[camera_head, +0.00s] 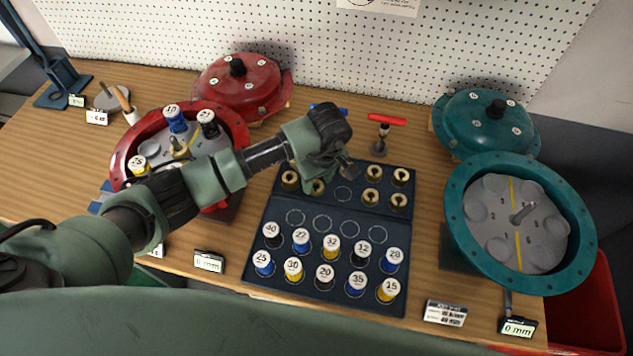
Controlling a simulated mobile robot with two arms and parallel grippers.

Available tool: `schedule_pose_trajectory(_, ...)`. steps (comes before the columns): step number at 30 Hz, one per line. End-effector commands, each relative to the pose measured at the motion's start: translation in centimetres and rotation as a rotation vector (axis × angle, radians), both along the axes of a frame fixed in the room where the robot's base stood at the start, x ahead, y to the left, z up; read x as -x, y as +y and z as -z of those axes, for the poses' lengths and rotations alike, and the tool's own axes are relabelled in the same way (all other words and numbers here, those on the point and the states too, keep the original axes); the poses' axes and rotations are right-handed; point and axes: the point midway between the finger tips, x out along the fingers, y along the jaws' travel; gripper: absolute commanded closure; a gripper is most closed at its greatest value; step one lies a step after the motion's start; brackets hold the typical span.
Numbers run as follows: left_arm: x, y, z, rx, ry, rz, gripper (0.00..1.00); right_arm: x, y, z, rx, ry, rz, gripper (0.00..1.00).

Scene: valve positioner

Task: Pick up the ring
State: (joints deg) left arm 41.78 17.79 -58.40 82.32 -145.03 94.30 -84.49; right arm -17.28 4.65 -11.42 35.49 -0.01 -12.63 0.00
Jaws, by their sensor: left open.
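Several brass-coloured rings with dark centres sit in the back rows of a dark blue tray (262,225). One ring (372,173) is just right of my gripper, another ring (400,177) is farther right, and a ring (290,180) is at the left. I cannot tell which one the task means. My right gripper is not in view.
Numbered spools (332,247) fill the tray's front rows. A red housing (240,125) stands left under my arm, with a red cover (237,85) behind. A teal housing (455,220) and teal cover (490,120) stand right. A red-handled tool (387,120) stands behind the tray.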

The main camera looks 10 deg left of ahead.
Motion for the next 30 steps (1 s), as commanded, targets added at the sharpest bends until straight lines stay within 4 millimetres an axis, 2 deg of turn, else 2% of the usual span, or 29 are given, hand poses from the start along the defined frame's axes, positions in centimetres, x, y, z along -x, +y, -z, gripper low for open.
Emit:
schedule_pose_trajectory(4, -0.1, 0.1, 1.1, 0.001, 0.001, 0.000, 0.55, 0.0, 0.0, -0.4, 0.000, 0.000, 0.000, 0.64)
schedule_pose_trajectory(10, -0.2, 0.2, 1.2, 0.001, -0.002, 0.000, 0.55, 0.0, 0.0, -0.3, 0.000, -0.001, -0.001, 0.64)
schedule_pose_trajectory(11, -0.2, 0.2, 1.2, 0.001, -0.002, 0.000, 0.58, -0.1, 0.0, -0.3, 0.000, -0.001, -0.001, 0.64)
schedule_pose_trajectory(15, -0.2, 0.2, 1.2, 0.000, -0.001, 0.000, 0.97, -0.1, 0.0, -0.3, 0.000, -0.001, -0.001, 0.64)
schedule_pose_trajectory(16, -0.2, 0.1, 1.2, 0.000, -0.001, 0.000, 1.00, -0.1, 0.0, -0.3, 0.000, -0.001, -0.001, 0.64)
schedule_pose_trajectory(25, -0.2, 0.2, 1.0, 0.000, -0.003, 0.001, 1.00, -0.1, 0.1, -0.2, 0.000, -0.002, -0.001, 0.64)
schedule_pose_trajectory(30, -0.3, 0.2, -0.1, 0.000, -0.006, 0.002, 1.00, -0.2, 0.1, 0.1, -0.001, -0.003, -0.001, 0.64)
